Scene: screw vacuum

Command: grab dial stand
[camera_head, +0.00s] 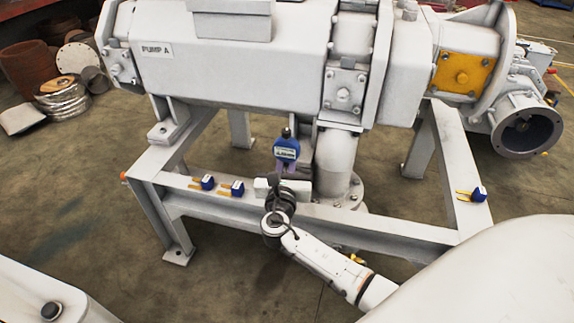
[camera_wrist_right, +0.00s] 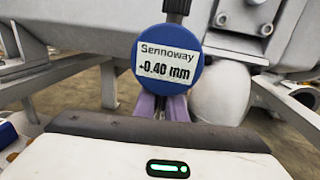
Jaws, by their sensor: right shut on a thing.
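The dial stand carries a round blue dial (camera_head: 286,149). A dark stem rises above the dial. My right gripper (camera_head: 287,168) has purple fingers, shut on the dial stand just below the dial face; the fingers (camera_wrist_right: 163,107) also show in the right wrist view. The dial is roughly upright beside the white pump pipe, above the frame's front beam. The exact grip point and the lower stand are hidden. My left gripper is not in view.
The white pump (camera_head: 240,60) marked "PUMP A" sits above the white frame (camera_head: 330,218). Small blue pieces with yellow prongs lie on the beams, at the left (camera_head: 207,183), near my gripper (camera_head: 237,188) and at the right (camera_head: 479,194). The vertical pipe (camera_head: 337,160) stands close right of the gripper.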

